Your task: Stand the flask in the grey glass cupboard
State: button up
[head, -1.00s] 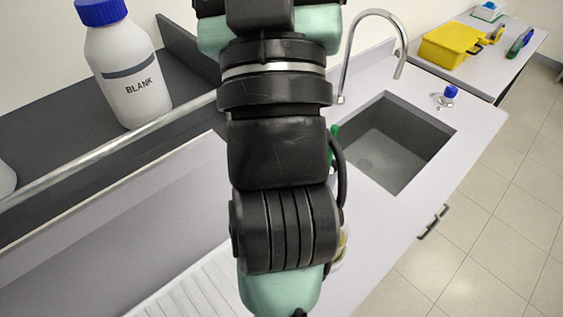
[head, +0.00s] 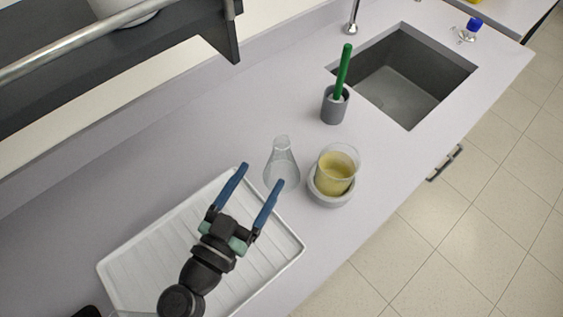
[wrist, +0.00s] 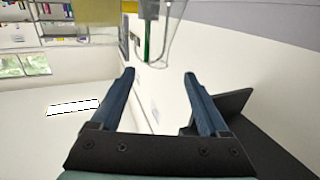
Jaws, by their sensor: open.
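A clear, empty conical flask (head: 281,165) stands upright on the pale bench, just beyond the drying tray. My gripper (head: 263,175) is open, its two blue fingers pointing toward the flask from the tray side, with nothing between them. In the wrist view, clear glass that looks like the flask (wrist: 168,45) shows just past the fingertips of my gripper (wrist: 159,74), with a green handle behind it. I cannot make out the grey glass cupboard for certain in either view.
A beaker of yellow liquid (head: 336,171) on a round grey base (head: 330,196) stands close right of the flask. A green-handled brush (head: 343,70) stands in a grey holder (head: 334,106). The white ribbed tray (head: 125,266) lies under my gripper. A sink (head: 385,85) is beyond.

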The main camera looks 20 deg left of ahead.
aim_at(276, 152)
jog(key=w, duration=0.3)
jog(key=w+d, duration=0.1)
jog(key=w, duration=0.3)
jog(key=shift+d, duration=0.2)
jog(key=w, duration=0.1)
jog(key=w+d, duration=0.1)
jog(key=w, duration=0.3)
jog(key=shift+w+d+f, duration=0.15)
jog(key=shift+w+f, duration=0.05)
jog(key=shift+f, duration=0.05)
grip_shut()
